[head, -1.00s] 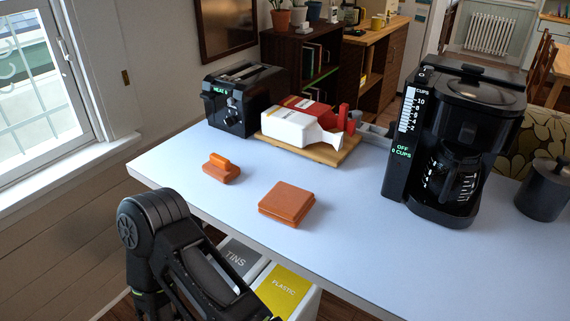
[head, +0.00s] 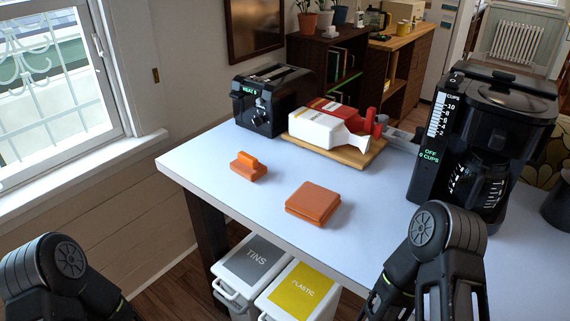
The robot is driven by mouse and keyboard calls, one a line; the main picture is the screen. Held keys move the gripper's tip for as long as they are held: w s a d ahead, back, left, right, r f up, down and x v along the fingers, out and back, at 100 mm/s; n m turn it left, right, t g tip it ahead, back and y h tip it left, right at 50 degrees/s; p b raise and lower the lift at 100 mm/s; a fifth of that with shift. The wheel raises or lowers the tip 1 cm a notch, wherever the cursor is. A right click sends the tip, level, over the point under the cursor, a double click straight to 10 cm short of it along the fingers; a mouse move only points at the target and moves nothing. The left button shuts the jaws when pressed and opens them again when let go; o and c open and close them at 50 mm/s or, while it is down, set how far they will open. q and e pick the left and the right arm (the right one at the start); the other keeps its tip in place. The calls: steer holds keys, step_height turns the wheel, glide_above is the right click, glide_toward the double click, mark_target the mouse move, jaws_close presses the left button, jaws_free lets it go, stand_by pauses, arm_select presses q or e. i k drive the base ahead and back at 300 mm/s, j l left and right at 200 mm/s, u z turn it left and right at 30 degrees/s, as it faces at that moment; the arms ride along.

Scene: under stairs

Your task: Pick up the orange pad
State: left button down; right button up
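Two orange things lie on the white tabletop (head: 250,205). One is a flat, square orange pad (head: 313,203) near the table's front edge, seemingly of two stacked layers. The other is a smaller orange block with a raised grip (head: 248,167), behind it and to the left. Nothing touches either one. My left arm shows at the bottom left and my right arm at the bottom right, both in front of the table. The fingers of both grippers are out of the frame, so I cannot see what they hold.
A black toaster (head: 272,100), a wooden board (head: 372,154) with a white bottle (head: 325,132) and red item, and a black coffee maker (head: 485,140) stand farther back. Bins marked TINS (head: 252,262) and PLASTIC (head: 300,292) are below the table's front edge.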

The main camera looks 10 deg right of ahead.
mark_target(248, 166)
steer(key=j+z, duration=0.1)
steer(key=z, duration=0.35)
steer(key=j+z, duration=0.15)
steer(key=z, duration=0.3)
steer(key=j+z, duration=0.15)
steer(key=z, duration=0.35)
steer(key=k+j+z, duration=0.1)
steer(key=j+z, duration=0.15)
steer(key=j, duration=0.2)
steer(key=k+j+z, duration=0.25)
steer(key=j, duration=0.15)
steer(key=k+j+z, duration=0.1)
steer(key=j+z, duration=0.15)
steer(key=j, duration=0.15)
steer(key=k+j, duration=0.2)
steer(key=j, duration=0.2)
